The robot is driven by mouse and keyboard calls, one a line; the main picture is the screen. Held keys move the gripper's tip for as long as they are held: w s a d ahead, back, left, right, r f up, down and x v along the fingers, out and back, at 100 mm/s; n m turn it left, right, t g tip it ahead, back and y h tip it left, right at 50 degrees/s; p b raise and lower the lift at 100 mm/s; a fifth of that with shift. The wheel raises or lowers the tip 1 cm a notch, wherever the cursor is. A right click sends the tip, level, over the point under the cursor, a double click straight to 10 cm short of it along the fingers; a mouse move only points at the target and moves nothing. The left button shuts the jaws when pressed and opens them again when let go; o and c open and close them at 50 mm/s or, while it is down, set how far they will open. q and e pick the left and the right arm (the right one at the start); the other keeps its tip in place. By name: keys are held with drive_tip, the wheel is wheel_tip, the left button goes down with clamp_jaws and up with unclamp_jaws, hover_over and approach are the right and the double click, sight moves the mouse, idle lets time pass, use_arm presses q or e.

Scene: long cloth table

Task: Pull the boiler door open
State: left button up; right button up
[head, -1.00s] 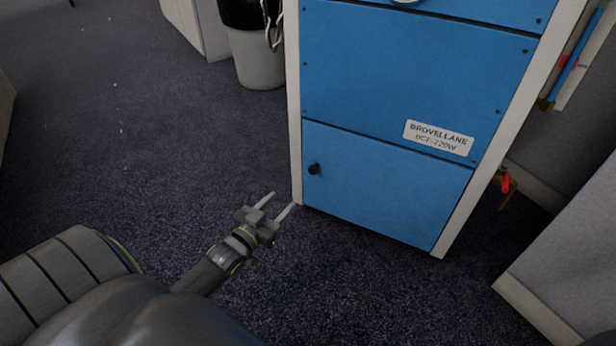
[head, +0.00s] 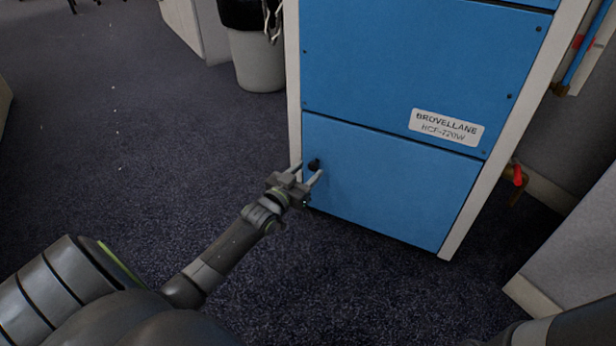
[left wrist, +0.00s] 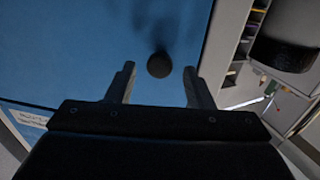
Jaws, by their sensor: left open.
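The boiler (head: 420,75) is a blue cabinet with a pale frame and a "BROVELLANE" label. Its lower blue door (head: 390,195) is closed, with a small black knob (head: 314,164) near the upper left corner. My left gripper (head: 309,173) is open at the door's left side, its fingertips close to the knob in the head view. In the left wrist view the round knob (left wrist: 159,65) lies between the two spread fingers, a little beyond their tips; I cannot tell whether anything touches. My right gripper is not in view.
A grey bin (head: 257,60) with a black liner stands behind the boiler's left side. A pipe with a red valve handle (head: 517,175) is at the boiler's right. A grey panel (head: 570,260) stands at the right.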

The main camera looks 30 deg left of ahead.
use_arm(q)
drive_tip(key=shift+w, duration=0.5)
clamp_jaws()
